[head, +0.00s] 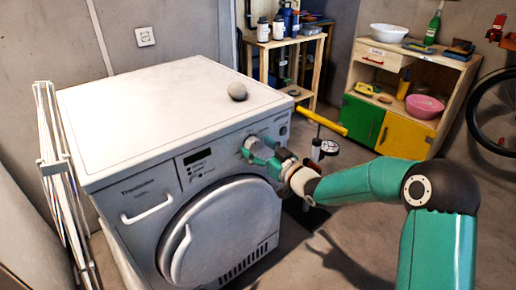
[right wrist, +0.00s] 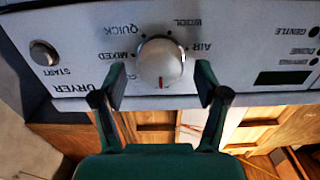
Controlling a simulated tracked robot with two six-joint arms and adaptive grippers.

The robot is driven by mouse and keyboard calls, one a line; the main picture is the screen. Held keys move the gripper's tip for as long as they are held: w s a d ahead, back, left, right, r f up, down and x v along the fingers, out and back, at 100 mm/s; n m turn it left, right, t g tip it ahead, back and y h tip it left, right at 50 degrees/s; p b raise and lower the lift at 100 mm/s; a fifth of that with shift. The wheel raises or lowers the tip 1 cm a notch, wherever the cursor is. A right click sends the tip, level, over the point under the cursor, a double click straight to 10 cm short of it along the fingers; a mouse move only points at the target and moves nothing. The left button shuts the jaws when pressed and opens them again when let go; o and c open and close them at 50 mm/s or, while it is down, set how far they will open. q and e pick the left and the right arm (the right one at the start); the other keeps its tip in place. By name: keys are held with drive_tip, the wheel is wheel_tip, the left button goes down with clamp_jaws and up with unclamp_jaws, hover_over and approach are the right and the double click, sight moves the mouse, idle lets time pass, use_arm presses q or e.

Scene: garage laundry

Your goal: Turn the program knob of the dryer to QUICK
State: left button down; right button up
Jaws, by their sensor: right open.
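The white dryer (head: 150,98) stands at the left of the head view, its round door shut. Its silver program knob (right wrist: 161,60) shows in the right wrist view, where the panel appears upside down. The knob's red mark (right wrist: 161,83) points to the bottom of that picture, away from the QUICK label (right wrist: 122,29) at its upper left. My right gripper (right wrist: 161,85) is open, its fingertips on both sides of the knob's lower part; I see no clear contact. In the head view the right gripper (head: 262,156) is at the panel and partly hides the knob.
The START button (right wrist: 43,52) and a dark display (right wrist: 284,77) flank the knob on the panel. A roundish pale object (head: 237,91) lies on the dryer top. A folded white rack (head: 60,180) stands left. A shelf cabinet (head: 396,60) stands at the back right.

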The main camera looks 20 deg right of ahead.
drive_tip(key=shift+w+a, duration=0.1)
drive_tip(key=shift+w, duration=0.1)
drive_tip(key=c, duration=1.1)
drive_tip(key=shift+c, duration=0.2)
